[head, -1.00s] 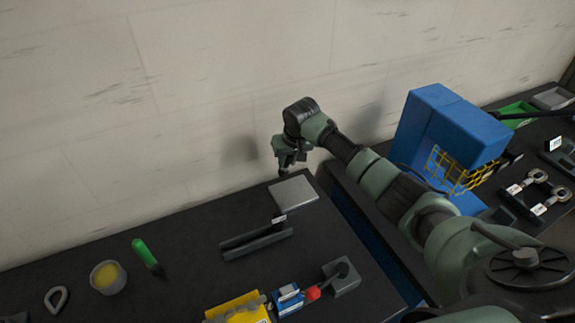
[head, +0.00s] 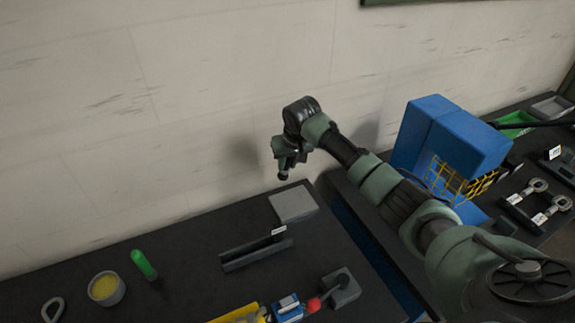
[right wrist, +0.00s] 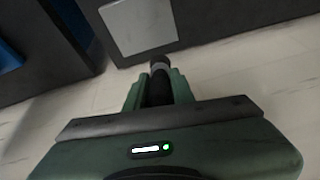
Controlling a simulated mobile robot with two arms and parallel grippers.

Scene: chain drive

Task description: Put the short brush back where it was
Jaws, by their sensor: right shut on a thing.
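My right gripper (head: 286,166) hangs near the wall, above the back end of the left table and the flat grey plate (head: 293,205). It is shut on a short dark cylindrical thing, which looks like the short brush (right wrist: 159,68). In the right wrist view the thing sits between the green fingers (right wrist: 158,90), with a light grey band and a dark end beyond them. Its far end points toward the plate's edge in that view, and appears apart from it. The part between the fingers is largely hidden. My left gripper is not in view.
A dark slotted rack (head: 256,253) with a white tag lies in front of the plate. A green-handled tool (head: 143,264), a cup with yellow contents (head: 106,288) and a grey block (head: 341,289) stand on the table. A blue box (head: 445,135) stands on the right table.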

